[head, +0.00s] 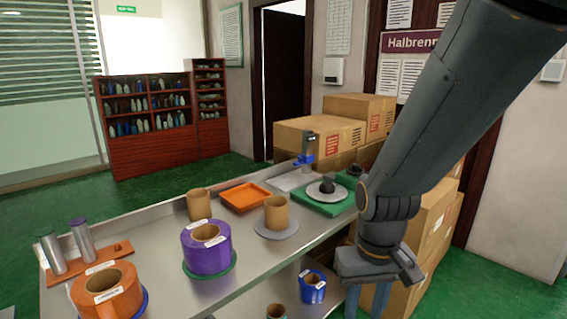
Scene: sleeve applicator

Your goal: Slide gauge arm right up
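A small upright stand (308,150) with a dark top rises at the far end of the metal table. A blue piece (303,160) sits on its post, probably the gauge arm. It is too small to read its exact height or any scale. Beside it, a green base (314,201) carries a pale disc with a dark knob (327,186). My gripper (366,300) hangs at the right, nearer than the stand and off the table's right edge. Its two blue-grey fingers point down, apart, with nothing seen between them. Their tips run to the bottom of the picture.
On the metal table (165,270) stand a purple roll (206,255), an orange roll (105,290), brown tubes (277,212), an orange tray (245,197) and metal cylinders (82,241). Blue rolls (312,290) lie on a lower shelf. Cardboard boxes (320,135) are stacked behind the table.

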